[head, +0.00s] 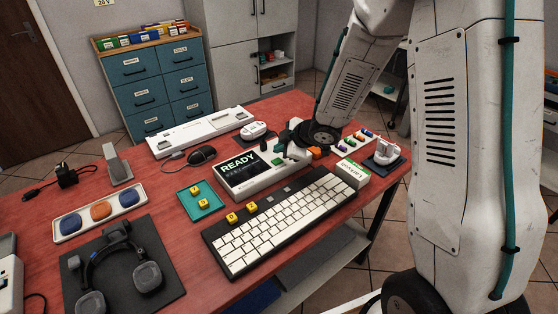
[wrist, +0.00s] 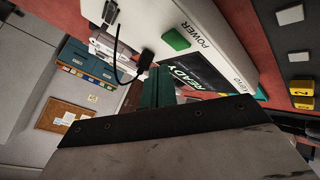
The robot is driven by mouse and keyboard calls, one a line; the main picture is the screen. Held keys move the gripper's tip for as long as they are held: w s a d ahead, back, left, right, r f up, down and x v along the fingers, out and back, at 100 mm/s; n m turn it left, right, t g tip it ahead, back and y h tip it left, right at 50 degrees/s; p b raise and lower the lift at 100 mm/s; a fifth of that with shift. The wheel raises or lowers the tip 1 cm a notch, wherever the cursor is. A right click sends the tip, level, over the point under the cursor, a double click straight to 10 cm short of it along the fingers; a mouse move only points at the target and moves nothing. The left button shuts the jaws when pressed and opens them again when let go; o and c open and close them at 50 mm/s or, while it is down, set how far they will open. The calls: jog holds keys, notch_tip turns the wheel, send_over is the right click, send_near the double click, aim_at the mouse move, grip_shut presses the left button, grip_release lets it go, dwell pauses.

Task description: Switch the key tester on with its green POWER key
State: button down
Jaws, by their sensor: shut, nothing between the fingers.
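The key tester (head: 258,184) is a pale box on the red table, behind the dark keyboard. Its screen (head: 238,164) is lit and reads READY. The green POWER key (wrist: 177,39) shows clear in the wrist view, beside the printed word POWER; it also shows in the head view (head: 277,161). My gripper (wrist: 156,72) is shut and empty. In the head view my gripper (head: 291,143) is at the tester's back right, partly hidden.
A black plug on a cable (wrist: 145,60) is close to my fingers. The keyboard (head: 275,220) lies in front of the tester. A teal tray (head: 188,210) with yellow keycaps is left of it.

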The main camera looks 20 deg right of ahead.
aim_at(280, 162)
jog(key=shift+r, duration=2.35)
jog(key=shift+r, duration=0.1)
